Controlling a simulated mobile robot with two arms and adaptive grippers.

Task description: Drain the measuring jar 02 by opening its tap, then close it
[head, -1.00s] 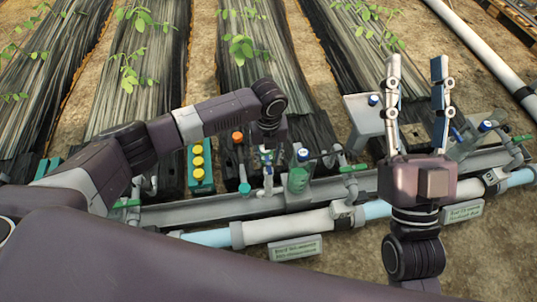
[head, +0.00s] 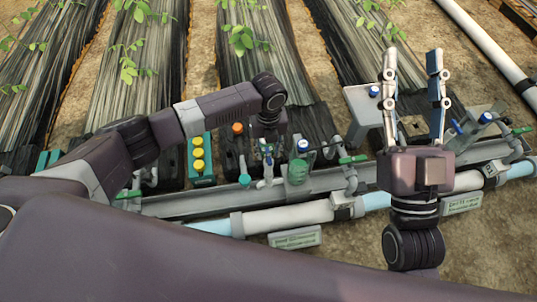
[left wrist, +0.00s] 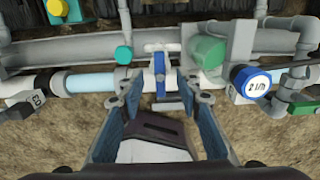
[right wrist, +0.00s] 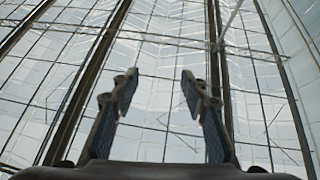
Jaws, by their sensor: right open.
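A jar with green liquid (head: 297,172) stands on the skid's grey rail in the head view. It also shows in the left wrist view (left wrist: 208,50); no number on it is readable. A tap with a blue lever (left wrist: 159,68) is just left of the jar in the left wrist view. My left gripper (left wrist: 160,88) points down at it, open, with the lever between and slightly beyond its fingertips; contact cannot be told. In the head view my left gripper (head: 267,150) partly hides the tap. My right gripper (head: 413,60) is open, empty and raised, pointing up.
A blue-topped round dial (left wrist: 252,82) stands right of the jar. Yellow caps (head: 198,152) and an orange knob (head: 237,127) are left of it. A green-handled valve (head: 352,159) is to its right. A white pipe (head: 290,214) runs along the front; bare soil lies before it.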

